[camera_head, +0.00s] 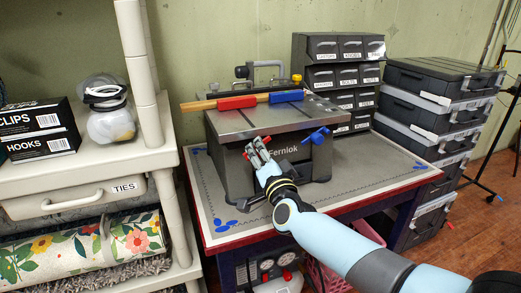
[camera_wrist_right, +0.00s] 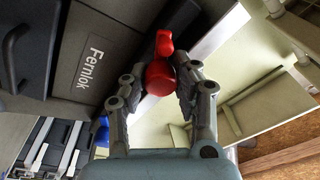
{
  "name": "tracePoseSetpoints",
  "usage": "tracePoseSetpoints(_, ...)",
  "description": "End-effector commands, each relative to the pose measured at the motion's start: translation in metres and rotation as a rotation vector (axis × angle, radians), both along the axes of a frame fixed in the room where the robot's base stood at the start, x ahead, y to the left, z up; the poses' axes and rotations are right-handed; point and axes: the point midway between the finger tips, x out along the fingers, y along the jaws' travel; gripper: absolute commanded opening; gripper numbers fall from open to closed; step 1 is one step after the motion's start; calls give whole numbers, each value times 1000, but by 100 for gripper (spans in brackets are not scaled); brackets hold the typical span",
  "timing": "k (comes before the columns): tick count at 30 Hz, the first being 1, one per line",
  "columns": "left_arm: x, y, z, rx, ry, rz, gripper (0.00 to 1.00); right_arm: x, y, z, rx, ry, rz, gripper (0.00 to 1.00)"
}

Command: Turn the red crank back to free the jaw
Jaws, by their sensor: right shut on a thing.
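The red crank (camera_wrist_right: 158,78) sits on the front of the grey Fernlok machine (camera_head: 240,172), between the fingers of my right gripper (camera_head: 257,150). In the right wrist view the fingers (camera_wrist_right: 157,92) are closed on either side of its red knob. In the head view the hand hides almost all of the crank. On the machine's flat top, a red block (camera_head: 237,102) and a blue block (camera_head: 286,96) lie along a wooden strip (camera_head: 198,105). I cannot tell which part is the jaw. My left gripper is not in view.
A blue crank (camera_head: 316,136) is on the machine's front right. The machine stands on a grey mat (camera_head: 385,172) on a table. Drawer units (camera_head: 336,48) and stacked black cases (camera_head: 440,80) stand right. A cream shelf (camera_head: 90,160) with boxes is close on the left.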

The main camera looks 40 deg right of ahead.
Motion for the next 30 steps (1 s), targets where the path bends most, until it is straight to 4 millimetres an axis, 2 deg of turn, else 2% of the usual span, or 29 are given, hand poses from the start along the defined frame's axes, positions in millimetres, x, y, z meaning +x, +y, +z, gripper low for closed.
tracePoseSetpoints(18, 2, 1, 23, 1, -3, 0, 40, -1, -1, -1, -553, 139, 2, 0)
tracePoseSetpoints(30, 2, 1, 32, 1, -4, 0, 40, -1, -1, -3, -788, 196, 2, 0)
